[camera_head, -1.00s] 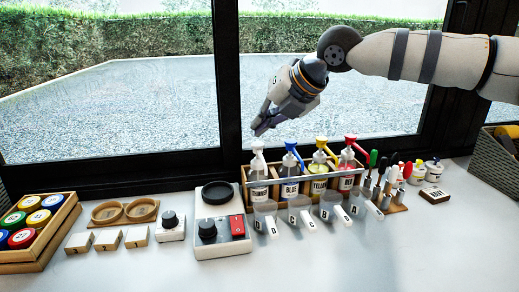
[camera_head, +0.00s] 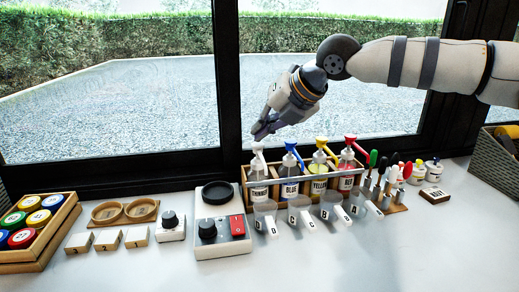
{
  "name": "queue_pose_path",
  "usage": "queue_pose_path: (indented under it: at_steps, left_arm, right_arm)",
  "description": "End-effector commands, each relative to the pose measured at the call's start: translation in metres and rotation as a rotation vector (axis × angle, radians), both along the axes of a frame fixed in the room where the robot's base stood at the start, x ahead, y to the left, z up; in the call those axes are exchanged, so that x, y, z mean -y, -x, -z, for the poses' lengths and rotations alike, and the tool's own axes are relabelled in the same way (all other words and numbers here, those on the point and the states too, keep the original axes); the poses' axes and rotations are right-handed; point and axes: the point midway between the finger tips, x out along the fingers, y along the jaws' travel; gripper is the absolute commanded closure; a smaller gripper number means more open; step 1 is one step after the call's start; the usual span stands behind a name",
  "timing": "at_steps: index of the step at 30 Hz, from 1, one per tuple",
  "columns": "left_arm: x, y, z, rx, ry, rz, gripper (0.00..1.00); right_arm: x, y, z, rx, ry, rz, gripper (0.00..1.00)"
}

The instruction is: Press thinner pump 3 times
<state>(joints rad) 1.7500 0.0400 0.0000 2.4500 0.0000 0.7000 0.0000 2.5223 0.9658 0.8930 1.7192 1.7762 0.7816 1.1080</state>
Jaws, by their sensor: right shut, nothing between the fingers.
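The thinner pump is most likely the white-topped clear bottle (camera_head: 259,165) at the left end of the wooden bottle rack (camera_head: 246,190); its label is too small to read. My right gripper (camera_head: 256,134) is shut and empty, pointing down and left. Its fingertips are just above the white pump head (camera_head: 257,147); I cannot tell whether they touch it. My left gripper is not in view.
Blue (camera_head: 290,165), yellow (camera_head: 319,160) and red (camera_head: 348,158) pump bottles stand to the right in the rack. Clear lettered cups (camera_head: 300,213) lie in front.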

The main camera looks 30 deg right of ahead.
Motion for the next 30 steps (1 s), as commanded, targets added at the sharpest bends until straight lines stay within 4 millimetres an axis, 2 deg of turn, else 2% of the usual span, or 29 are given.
queue_pose_path:
  at_steps: [30]
  left_arm:
    - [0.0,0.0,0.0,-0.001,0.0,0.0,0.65]
  right_arm:
    - [0.0,0.0,0.014,-0.003,-0.001,0.0,1.0]
